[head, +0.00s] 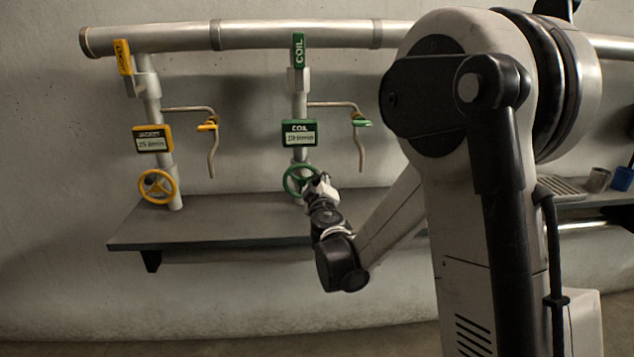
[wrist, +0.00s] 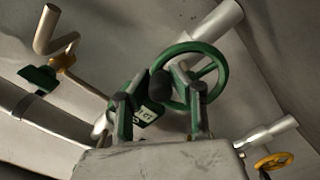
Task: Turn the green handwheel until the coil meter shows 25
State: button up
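The green handwheel (head: 297,180) sits on the lower part of the coil pipe, and its rim also shows in the wrist view (wrist: 222,72). My gripper (head: 321,187) is at the right side of the wheel. In the wrist view my gripper (wrist: 160,88) has its fingers spread apart, with the near part of the rim at or between the tips; I cannot tell whether they touch it. The green coil meter (head: 299,133) is above the wheel; its small figures are too blurred to read surely. Part of it shows between the fingers in the wrist view (wrist: 149,115).
A yellow jacket handwheel (head: 158,186) and yellow meter (head: 152,138) are on the left pipe. A grey shelf (head: 225,228) lies below. A bent tap with a green handle (head: 361,122) stands out right of the coil pipe. A blue cup (head: 622,179) is far right.

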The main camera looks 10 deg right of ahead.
aim_at(305, 169)
grip_shut()
jog(key=shift+r+n, duration=0.1)
jog(key=shift+n, duration=0.2)
jog(key=n, duration=0.2)
jog(key=a+r+n, duration=0.1)
jog(key=n, duration=0.1)
jog(key=shift+r+b, duration=0.2)
jog(key=shift+b, duration=0.2)
jog(key=n, duration=0.2)
jog(key=a+n, duration=0.1)
jog(key=n, duration=0.1)
jog(key=a+r+n, duration=0.1)
jog(key=n, duration=0.1)
jog(key=shift+w+b, duration=0.2)
jog(key=shift+b, duration=0.1)
jog(key=shift+a+n, duration=0.1)
jog(key=shift+n, duration=0.2)
jog(key=o, duration=0.6)
grip_release()
jog(key=shift+s, duration=0.1)
